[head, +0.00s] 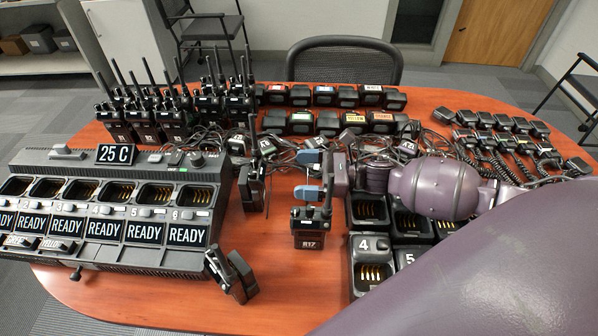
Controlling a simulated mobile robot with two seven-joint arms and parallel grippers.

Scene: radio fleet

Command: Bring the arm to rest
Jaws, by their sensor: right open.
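My right arm (435,188) reaches in from the right, over the desktop chargers. My right gripper (311,174) points left, with its two blue fingertips apart and nothing visible between them. It is just behind and above the radio marked R17 (308,238), which stands upright on the wooden table (180,300). R17's antenna rises close to the gripper; I cannot tell whether they touch. My left gripper is not in view.
A multi-bay charger (110,262) with empty bays marked READY fills the left. Another radio (231,275) leans at its front right corner. Single chargers (372,280) stand under my right arm. Radios, batteries and coiled-cord microphones (500,150) crowd the back. The front middle is clear.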

